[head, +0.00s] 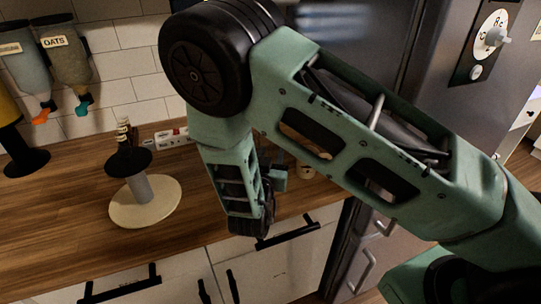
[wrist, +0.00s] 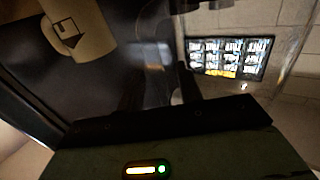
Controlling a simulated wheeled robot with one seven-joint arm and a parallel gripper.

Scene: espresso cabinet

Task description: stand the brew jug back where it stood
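My gripper (head: 280,176) hangs over the wooden counter near its right end, mostly hidden behind my own forearm and wrist. In the wrist view its two dark fingers (wrist: 158,92) reach away from the camera, with a gap showing between them. A blurred, see-through shape with bright streaks lies around and beyond the fingers. I cannot tell whether it is the brew jug or whether the fingers press on it. No brew jug can be made out clearly in the head view. A cream object with a dark arrow-like mark (wrist: 78,28) is at the wrist view's upper left.
A pale round base with a grey post and dark top (head: 144,207) stands on the counter (head: 60,235). Dispensers (head: 67,55) hang at the left. A power strip (head: 172,136) lies by the tiled wall. A small cream item (head: 307,171) sits beside my gripper. A dark metal appliance (head: 425,75) bounds the right.

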